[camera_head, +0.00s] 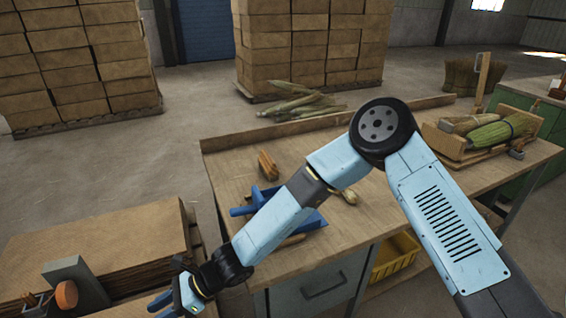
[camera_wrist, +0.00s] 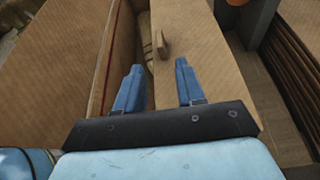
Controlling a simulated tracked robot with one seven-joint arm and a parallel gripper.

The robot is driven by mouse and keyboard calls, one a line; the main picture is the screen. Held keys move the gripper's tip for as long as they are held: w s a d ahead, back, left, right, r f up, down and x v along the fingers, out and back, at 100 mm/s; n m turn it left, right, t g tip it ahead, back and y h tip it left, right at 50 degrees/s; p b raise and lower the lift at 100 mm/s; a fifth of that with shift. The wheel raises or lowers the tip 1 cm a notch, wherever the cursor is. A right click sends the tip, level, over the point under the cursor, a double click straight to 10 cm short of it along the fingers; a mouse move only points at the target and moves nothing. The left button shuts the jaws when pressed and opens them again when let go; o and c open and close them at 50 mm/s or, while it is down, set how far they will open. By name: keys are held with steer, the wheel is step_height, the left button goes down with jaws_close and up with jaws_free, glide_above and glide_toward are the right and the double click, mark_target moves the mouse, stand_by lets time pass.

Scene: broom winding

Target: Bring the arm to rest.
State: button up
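My gripper (camera_head: 172,298) is at the lower left of the head view, at the end of my light-blue arm, beside the workbench (camera_head: 230,160). In the wrist view its two blue fingers (camera_wrist: 158,82) stand apart with nothing held between them. They point over a brown cardboard box (camera_wrist: 200,50) with a dark slot or opening (camera_wrist: 140,45) in it. A small brown block-like piece (camera_wrist: 162,44) shows just beyond the fingertips. I cannot tell how far the fingers are above the cardboard.
On the workbench are a blue tray-like holder (camera_head: 262,196), a small brown bundle (camera_head: 267,165) and a wooden fixture with green bristles (camera_head: 500,132). A cardboard stack (camera_head: 90,245) stands at left. A yellow bin (camera_head: 395,258) sits under the bench. Stacked boxes stand behind.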

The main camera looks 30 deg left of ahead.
steer(key=shift+w, duration=0.1)
